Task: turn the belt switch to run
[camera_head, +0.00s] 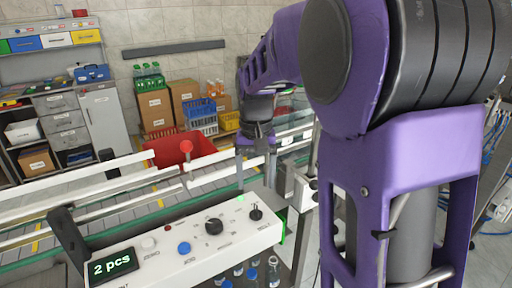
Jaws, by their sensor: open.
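The white control panel (150,262) stands in front, at the bottom of the view. It has a large black rotary knob (214,226) and a smaller black switch (255,212) near its right end. The labels are too small to read, so I cannot tell which is the belt switch or where it points. A small green light (240,198) glows near the smaller switch. My gripper (256,176) points down, open and empty, and appears above the right end of the panel. I cannot tell its exact height or whether it touches anything.
The panel also has a blue button (184,248), a white button (148,243) and a display (111,266) reading "2 pcs". Behind it runs the conveyor (110,221) with white rails and a red bin (180,150) beyond. Bottles (273,270) stand below the panel.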

